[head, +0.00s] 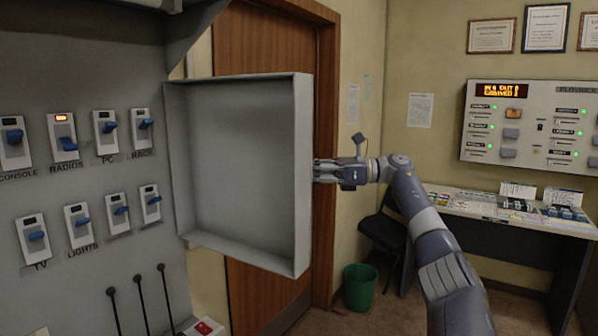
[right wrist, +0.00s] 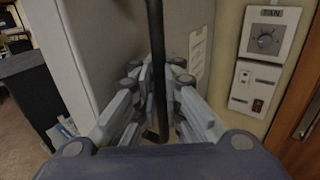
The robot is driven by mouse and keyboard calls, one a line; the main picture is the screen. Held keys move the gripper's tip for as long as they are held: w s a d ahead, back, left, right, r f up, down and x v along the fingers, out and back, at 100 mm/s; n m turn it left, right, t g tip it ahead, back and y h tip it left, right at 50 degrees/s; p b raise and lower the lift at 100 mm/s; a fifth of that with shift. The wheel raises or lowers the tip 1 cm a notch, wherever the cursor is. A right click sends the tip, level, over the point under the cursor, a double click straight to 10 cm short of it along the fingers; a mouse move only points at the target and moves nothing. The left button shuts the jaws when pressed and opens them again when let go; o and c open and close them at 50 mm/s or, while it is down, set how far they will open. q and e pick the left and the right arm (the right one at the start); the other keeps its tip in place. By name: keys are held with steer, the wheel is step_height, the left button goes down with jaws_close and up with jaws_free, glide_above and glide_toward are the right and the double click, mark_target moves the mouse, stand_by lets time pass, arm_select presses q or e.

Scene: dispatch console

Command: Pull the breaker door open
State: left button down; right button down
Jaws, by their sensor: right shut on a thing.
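The grey breaker door (head: 245,165) stands swung open in the head view, its hollow inner side facing me. Its left edge meets the breaker panel (head: 85,190), whose blue-lever switches are exposed. My right gripper (head: 322,172) is at the door's free right edge, partly hidden behind it. In the right wrist view, a dark upright bar handle (right wrist: 156,65) passes between the fingers of my right gripper (right wrist: 160,95), which is shut on it. The handle is hidden in the head view. My left gripper is in neither view.
A brown wooden door (head: 262,45) stands behind the breaker door. To the right are a desk (head: 480,225), a dark chair (head: 383,228) and a green bin (head: 358,286). A fan control (right wrist: 268,38) shows on the wall in the right wrist view.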

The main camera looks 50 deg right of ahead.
steer(key=c, duration=1.9)
jaws_free()
steer(key=shift+d+f, duration=0.1)
steer(key=shift+o, duration=1)
steer(key=shift+s+d, duration=0.15)
steer(key=shift+s, duration=0.05)
steer(key=v, duration=0.7)
steer(key=shift+s+d, duration=0.2)
steer(key=shift+s, duration=0.05)
